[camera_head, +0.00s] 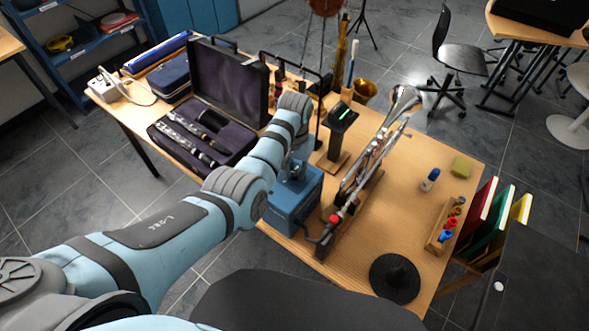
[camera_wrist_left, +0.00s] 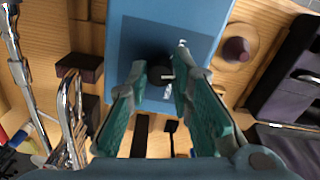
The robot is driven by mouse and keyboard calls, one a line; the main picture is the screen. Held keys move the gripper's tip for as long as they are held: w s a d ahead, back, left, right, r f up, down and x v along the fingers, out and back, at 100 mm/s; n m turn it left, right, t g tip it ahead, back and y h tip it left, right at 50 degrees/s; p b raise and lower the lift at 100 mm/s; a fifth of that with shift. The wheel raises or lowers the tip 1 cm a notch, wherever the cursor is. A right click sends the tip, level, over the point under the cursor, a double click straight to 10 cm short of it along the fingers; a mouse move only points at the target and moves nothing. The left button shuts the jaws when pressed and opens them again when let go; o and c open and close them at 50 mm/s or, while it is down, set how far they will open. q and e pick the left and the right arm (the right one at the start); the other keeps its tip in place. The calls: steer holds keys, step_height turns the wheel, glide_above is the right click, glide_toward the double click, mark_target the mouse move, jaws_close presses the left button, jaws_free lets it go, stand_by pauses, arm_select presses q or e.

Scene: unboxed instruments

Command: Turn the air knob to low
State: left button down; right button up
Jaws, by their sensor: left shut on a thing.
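The blue box (camera_head: 293,212) stands at the near edge of the wooden table, partly hidden by my left arm. In the left wrist view, the blue box (camera_wrist_left: 170,28) carries a round black air knob (camera_wrist_left: 159,72) on a darker panel. In the head view, my left gripper (camera_head: 296,170) is small and partly hidden above the box. My right gripper is not in view.
A trumpet (camera_head: 370,160) on a dark stand is close to the right of the box. An open clarinet case (camera_head: 205,135) lies left of my arm. A black round mute (camera_head: 395,278) and a small wooden rack (camera_head: 445,230) sit on the right, with bare table between.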

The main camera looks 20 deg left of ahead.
arm_select(q)
steer(key=n, duration=0.4)
steer(key=shift+n, duration=0.3)
steer(key=n, duration=0.4)
steer(key=shift+w+n, duration=0.1)
steer(key=shift+n, duration=0.3)
steer(key=c, duration=1.7)
jaws_free()
steer(key=shift+o, duration=1.4)
steer(key=shift+w, duration=0.1)
